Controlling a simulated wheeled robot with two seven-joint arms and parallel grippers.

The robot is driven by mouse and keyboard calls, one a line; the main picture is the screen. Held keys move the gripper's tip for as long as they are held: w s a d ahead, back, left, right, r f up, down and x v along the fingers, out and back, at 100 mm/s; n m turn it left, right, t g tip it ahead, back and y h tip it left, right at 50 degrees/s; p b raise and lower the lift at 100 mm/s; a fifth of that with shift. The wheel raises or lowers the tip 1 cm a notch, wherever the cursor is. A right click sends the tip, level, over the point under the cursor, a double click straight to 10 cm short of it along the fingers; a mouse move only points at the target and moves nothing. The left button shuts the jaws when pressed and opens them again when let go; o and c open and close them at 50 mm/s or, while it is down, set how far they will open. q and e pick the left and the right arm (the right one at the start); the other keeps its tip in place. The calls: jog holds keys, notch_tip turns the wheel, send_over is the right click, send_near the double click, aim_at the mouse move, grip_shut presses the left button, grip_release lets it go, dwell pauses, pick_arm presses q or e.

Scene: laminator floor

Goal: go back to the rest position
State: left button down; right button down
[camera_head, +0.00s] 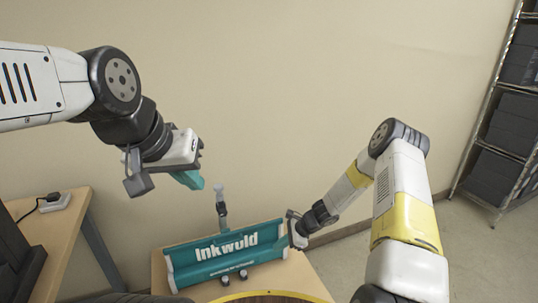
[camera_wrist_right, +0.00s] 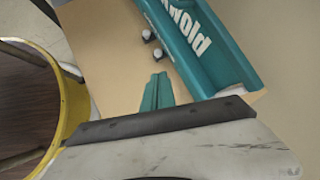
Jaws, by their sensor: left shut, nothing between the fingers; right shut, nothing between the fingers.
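My left gripper (camera_head: 190,180) is raised in front of the wall, above and left of the teal laminator (camera_head: 208,252) marked "Inkwuld". Its teal fingers are shut and empty. My right gripper (camera_head: 291,231) is low at the laminator's right end in the head view; its fingertips are hard to make out there. In the right wrist view its teal fingers (camera_wrist_right: 157,92) are together with nothing between them, over bare table beside the laminator (camera_wrist_right: 215,50). I cannot tell whether they touch anything.
The laminator stands on a wooden table (camera_head: 300,277). A slim grey-and-white upright piece (camera_head: 221,205) rises behind it. A round yellow rim (camera_head: 270,295) is at the front. Another wooden table (camera_head: 62,235) is at left, metal shelving (camera_head: 505,130) with dark boxes at right.

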jog(key=s+d+r+n+h, duration=0.1)
jog(key=r+n, duration=0.2)
jog(key=r, duration=0.8)
jog(key=s+d+r+n+t, duration=0.15)
jog(key=r+n, duration=0.25)
jog(key=r, duration=0.6)
jog(key=s+d+r+n+h, duration=0.1)
jog(key=s+r+n, duration=0.15)
jog(key=r, duration=0.85)
jog(key=s+d+r+n+t+h, duration=0.1)
jog(key=s+d+r+n, duration=0.2)
jog(key=s+r, duration=0.5)
jog(key=s+d+r+n+t+h, duration=0.2)
jog(key=s+d+r+n, duration=0.2)
jog(key=s+r, duration=0.4)
jog(key=s+n, duration=0.1)
jog(key=s, duration=0.5)
jog(key=shift+r, duration=0.15)
